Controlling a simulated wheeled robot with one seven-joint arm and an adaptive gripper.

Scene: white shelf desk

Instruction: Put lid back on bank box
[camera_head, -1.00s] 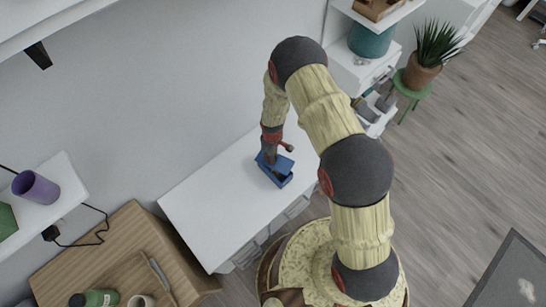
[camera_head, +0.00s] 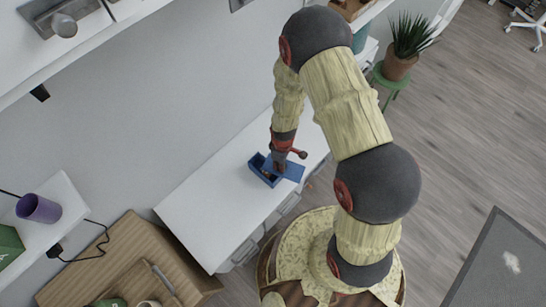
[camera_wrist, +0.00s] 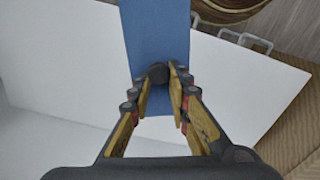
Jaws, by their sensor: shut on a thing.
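The bank box (camera_head: 257,168) is a small blue box on the white desk. Its top is at least partly open, with a dark inside showing. The flat blue lid (camera_head: 293,173) is at the box's right side; whether it touches the box is unclear. My gripper (camera_head: 280,166) points down at the lid from above. In the wrist view, my gripper (camera_wrist: 160,79) is shut on the dark round knob of the lid (camera_wrist: 155,30). The box cannot be told apart from the lid in that view.
The white desk (camera_head: 215,215) is otherwise clear, with drawer handles along its front. A wooden surface (camera_head: 120,250) stands at the lower left. A shelf with a purple cup (camera_head: 38,208) is at the left. A potted plant (camera_head: 405,45) stands at the upper right.

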